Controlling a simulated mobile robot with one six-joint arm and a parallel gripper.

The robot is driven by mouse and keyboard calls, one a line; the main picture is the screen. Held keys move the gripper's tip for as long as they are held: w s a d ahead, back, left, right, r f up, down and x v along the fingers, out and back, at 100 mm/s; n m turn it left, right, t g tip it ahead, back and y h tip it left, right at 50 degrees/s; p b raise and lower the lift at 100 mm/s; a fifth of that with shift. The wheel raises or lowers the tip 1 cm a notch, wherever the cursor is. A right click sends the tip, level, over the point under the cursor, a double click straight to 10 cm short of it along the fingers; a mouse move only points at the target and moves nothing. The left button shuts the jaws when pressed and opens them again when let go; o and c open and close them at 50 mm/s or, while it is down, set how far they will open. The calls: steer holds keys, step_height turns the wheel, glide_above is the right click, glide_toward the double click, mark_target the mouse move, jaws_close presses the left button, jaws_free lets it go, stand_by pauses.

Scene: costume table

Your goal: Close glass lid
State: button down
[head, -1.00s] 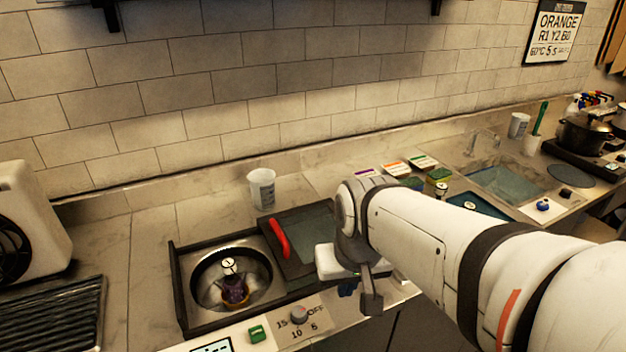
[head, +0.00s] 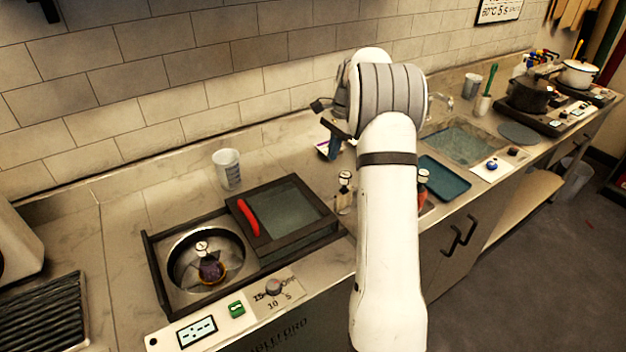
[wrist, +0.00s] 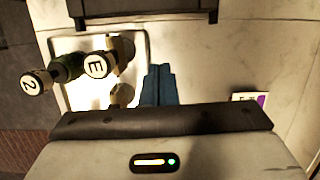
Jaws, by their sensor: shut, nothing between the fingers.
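The glass lid (head: 290,214) is a dark-framed pane with a red handle (head: 248,217) near its left edge. It lies to the right of the round steel basin (head: 190,275), which is uncovered and sits in a dark frame. A dark edge at the top of the wrist view may be the lid's frame.
A white cup (head: 227,169) stands behind the lid. Bottles with round tags (head: 344,190) stand right of the lid; in the wrist view, tagged bottles stand on a white tray (wrist: 75,45). A control panel (head: 272,290) lies in front. My arm hides part of the counter.

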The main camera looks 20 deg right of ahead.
steer(key=shift+m, duration=0.3)
steer(key=x, duration=0.3)
steer(key=p+x, duration=0.1)
steer(key=x, duration=0.2)
steer(key=p+x, duration=0.1)
steer(key=x, duration=0.3)
steer(key=shift+w+d+f, duration=0.1)
steer(key=shift+w+d, duration=0.1)
steer(key=shift+d, duration=0.15)
steer(key=shift+s+a+f+p, duration=0.15)
steer(key=shift+a+p, duration=0.2)
steer(key=shift+a, duration=0.6)
steer(key=shift+s+a+f+p, duration=0.1)
steer(key=shift+s+a+p, duration=0.2)
steer(key=shift+a, duration=0.7)
steer(key=shift+w, duration=0.1)
